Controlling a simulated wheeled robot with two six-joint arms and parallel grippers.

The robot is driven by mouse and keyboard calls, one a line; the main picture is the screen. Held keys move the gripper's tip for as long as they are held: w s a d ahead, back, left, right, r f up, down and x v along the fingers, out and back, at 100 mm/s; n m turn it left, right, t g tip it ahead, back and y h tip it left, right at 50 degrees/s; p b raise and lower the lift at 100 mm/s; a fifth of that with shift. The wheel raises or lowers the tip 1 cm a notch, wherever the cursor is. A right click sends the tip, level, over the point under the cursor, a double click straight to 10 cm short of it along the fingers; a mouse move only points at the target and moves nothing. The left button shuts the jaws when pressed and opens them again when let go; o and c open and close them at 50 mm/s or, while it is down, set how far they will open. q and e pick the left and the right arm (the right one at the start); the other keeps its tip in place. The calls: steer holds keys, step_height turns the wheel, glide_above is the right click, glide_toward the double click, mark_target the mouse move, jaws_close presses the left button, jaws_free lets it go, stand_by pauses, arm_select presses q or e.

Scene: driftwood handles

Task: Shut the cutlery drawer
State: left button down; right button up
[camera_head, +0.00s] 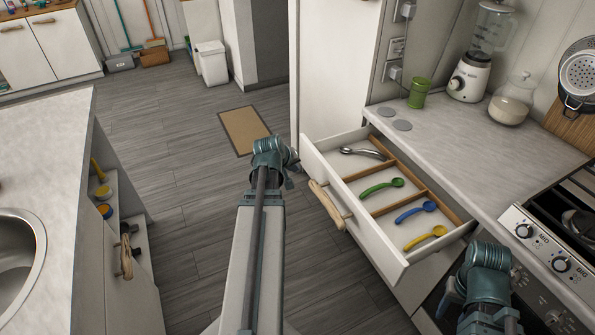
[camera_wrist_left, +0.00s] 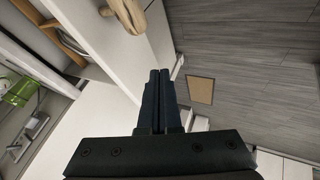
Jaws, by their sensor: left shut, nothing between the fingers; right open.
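The cutlery drawer (camera_head: 372,225) stands pulled out below the counter, with a white front and a driftwood handle (camera_head: 327,203). In it, wooden dividers separate metal cutlery (camera_head: 362,152), a green spoon (camera_head: 382,187), a blue spoon (camera_head: 415,211) and a yellow spoon (camera_head: 425,238). My left gripper (camera_head: 293,168) is shut and empty, in front of the drawer's far end, apart from the handle. In the left wrist view its closed fingers (camera_wrist_left: 160,78) show beside the drawer front (camera_wrist_left: 95,30) and handle (camera_wrist_left: 132,14). My right gripper (camera_head: 482,285) is open near the stove; its fingertips are hard to make out.
The counter (camera_head: 455,140) above the drawer holds a green cup (camera_head: 419,92), a blender (camera_head: 475,65) and a glass jar (camera_head: 511,100). The stove (camera_head: 555,240) is at the right. A sink counter (camera_head: 45,140) stands at the left. The floor between is clear.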

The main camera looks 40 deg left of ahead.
arm_select(q)
steer(key=shift+w+d+f+b, duration=0.1)
steer(key=shift+w+f+b, duration=0.8)
steer(key=shift+w, duration=0.45)
steer(key=shift+w+f+b, duration=0.65)
steer(key=shift+w+f, duration=0.4)
steer(key=shift+w, duration=0.25)
steer(key=shift+w+d+f+b, duration=0.1)
steer(key=shift+w+f+b, duration=0.8)
steer(key=shift+w, duration=0.45)
steer(key=shift+f, duration=0.1)
glide_above(367, 160)
steer(key=shift+w, duration=0.2)
steer(key=shift+s+a, duration=0.1)
steer(key=shift+s, duration=0.05)
